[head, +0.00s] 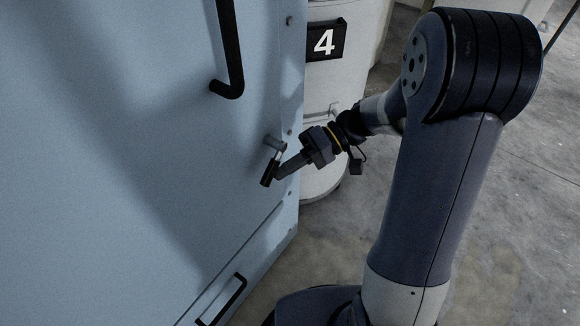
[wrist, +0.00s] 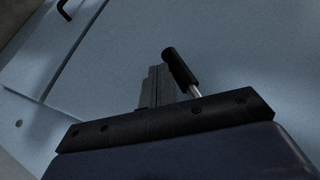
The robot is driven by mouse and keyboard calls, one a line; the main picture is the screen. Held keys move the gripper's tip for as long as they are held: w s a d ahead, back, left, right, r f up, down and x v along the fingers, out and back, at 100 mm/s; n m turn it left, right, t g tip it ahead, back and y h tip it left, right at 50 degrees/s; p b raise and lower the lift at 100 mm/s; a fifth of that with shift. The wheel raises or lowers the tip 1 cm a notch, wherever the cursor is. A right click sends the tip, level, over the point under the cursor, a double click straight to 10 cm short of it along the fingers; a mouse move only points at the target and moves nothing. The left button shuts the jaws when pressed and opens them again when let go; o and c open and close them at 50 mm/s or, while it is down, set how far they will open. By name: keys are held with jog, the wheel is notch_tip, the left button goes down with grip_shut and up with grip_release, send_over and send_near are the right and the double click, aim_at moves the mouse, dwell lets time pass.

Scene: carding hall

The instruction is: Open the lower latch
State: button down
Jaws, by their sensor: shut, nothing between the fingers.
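The lower latch (head: 267,173) is a short lever with a black grip on a thin metal rod, hanging down from a round grey pivot near the right edge of a pale blue door (head: 130,130). My gripper (head: 281,172) is shut and empty, with its fingertips close beside the right side of the latch grip. In the wrist view the shut fingers (wrist: 156,88) stand just left of the latch's black grip (wrist: 180,68). I cannot tell whether they touch it. The latch's pivot is not clear in the wrist view.
A long black handle (head: 230,50) is above on the door, and a smaller black handle (head: 226,299) is low on a panel below. A pale drum (head: 322,100) with a black number 4 plate stands behind the door's edge. Bare concrete floor (head: 520,180) lies to the right.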

jog(key=shift+s+a+r+b, duration=0.4)
jog(key=shift+s+a, duration=0.1)
jog(key=shift+s, duration=0.15)
jog(key=shift+f, duration=0.15)
dwell(1.0)
